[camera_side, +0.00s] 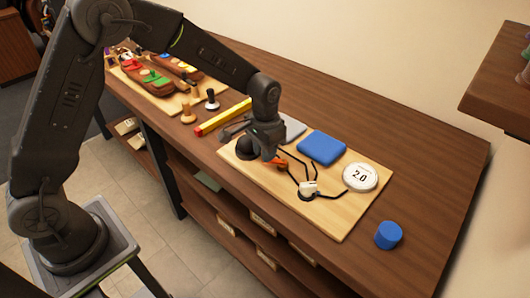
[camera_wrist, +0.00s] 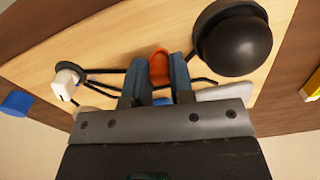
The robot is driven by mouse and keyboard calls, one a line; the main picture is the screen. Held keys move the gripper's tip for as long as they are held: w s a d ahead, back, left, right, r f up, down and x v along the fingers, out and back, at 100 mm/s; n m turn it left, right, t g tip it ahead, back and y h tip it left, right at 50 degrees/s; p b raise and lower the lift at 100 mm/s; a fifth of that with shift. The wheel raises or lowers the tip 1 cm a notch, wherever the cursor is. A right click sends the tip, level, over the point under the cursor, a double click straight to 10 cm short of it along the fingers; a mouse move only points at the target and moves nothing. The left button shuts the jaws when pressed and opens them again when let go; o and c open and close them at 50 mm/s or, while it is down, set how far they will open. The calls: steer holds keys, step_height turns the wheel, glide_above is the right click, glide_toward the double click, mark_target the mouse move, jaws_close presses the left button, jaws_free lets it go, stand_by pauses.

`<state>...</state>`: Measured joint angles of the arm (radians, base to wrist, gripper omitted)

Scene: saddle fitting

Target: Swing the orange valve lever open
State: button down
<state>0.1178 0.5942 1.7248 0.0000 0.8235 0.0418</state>
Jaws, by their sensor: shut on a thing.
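The orange valve lever (camera_wrist: 158,66) shows between my two fingers in the wrist view. In the side view a small orange part of the lever (camera_side: 277,162) shows at the tip of my gripper (camera_side: 270,155). My gripper (camera_wrist: 156,78) is shut on the lever, one finger on each side of it. It is low over the light wooden board (camera_side: 333,217). The lever's pivot and the rest of its length are hidden by my gripper.
A black dome (camera_wrist: 234,42) stands close beside my gripper. Black tubing runs to a white block (camera_wrist: 67,80). The board also holds a blue pad (camera_side: 321,148) and a round "2.0" disc (camera_side: 360,177). A blue cylinder (camera_side: 388,235) stands on the bare table at right. A yellow bar (camera_side: 222,118) lies behind.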

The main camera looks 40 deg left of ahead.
steer(key=shift+w+a+m, duration=0.15)
steer(key=shift+w+m, duration=0.1)
steer(key=shift+m, duration=0.25)
steer(key=shift+r, duration=0.1)
steer(key=c, duration=1)
jaws_free()
step_height(320, 180, up, 14)
